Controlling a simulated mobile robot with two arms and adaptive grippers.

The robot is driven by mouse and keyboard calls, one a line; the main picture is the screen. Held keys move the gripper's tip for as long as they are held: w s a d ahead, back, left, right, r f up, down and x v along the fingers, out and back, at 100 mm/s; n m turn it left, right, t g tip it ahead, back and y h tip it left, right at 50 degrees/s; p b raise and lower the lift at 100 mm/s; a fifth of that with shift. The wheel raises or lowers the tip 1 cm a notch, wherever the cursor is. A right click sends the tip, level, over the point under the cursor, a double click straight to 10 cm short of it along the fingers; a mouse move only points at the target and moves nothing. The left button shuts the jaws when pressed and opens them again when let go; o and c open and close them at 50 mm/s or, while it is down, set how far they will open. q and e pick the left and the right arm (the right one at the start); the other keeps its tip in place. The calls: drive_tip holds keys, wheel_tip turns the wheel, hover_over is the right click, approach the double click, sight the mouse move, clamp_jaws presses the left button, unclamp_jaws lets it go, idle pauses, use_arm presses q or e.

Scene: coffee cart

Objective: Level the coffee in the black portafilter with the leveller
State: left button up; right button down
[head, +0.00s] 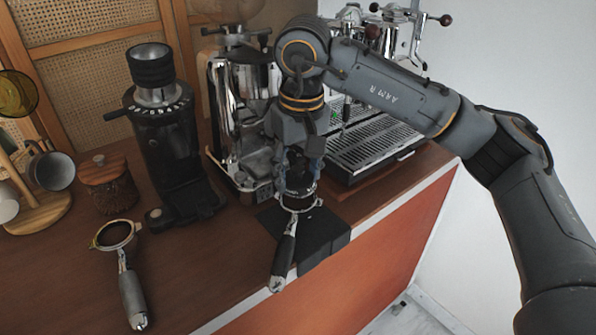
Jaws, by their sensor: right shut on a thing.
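My right gripper (300,168) points down at the counter's front edge and is shut on a dark round tool, the leveller (298,184). Directly below it is the black portafilter (284,256), whose basket rests at the black tamping stand (325,238) with its black handle pointing toward the front. The leveller sits over the basket and appears to touch it, but the gripper and tool hide the coffee and the contact. My left gripper is not in view.
Another portafilter (130,288) with a dark grey handle lies on the wooden counter (205,270) at the left. A black grinder (165,130) and a chrome espresso machine (372,140) stand behind. A lidded wooden jar (108,185) and a cup rack (45,218) are at the far left.

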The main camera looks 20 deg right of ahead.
drive_tip(key=shift+r, duration=0.2)
drive_tip(key=shift+r+p, duration=0.55)
drive_tip(key=shift+r, duration=0.1)
wheel_tip(320, 180, up, 4)
drive_tip(key=p, duration=0.2)
drive_tip(key=shift+f+p, duration=0.15)
drive_tip(key=shift+p, duration=0.2)
